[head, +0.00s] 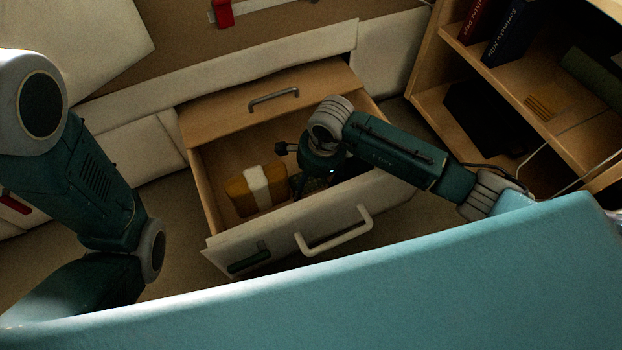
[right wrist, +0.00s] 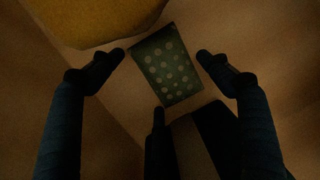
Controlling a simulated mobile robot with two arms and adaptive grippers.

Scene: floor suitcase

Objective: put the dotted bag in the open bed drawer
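The dotted bag (right wrist: 167,66) is small and dark green with pale dots. In the right wrist view it lies on the wooden drawer floor, beyond and between my fingertips. In the head view a bit of it (head: 316,184) shows below my right gripper (head: 300,166), which is down inside the open bed drawer (head: 222,240). My right gripper also shows in the right wrist view (right wrist: 163,57), its fingers spread apart, with no visible contact with the bag. The drawer has a pale front and wooden sides. My left arm is at the left; its gripper is not visible.
A mustard bundle with a white band (head: 257,189) lies in the drawer, left of the dotted bag. A wooden drawer (head: 262,102) with a metal handle is just behind. A bookshelf (head: 470,70) stands at the right. A light-blue surface (head: 330,310) fills the foreground.

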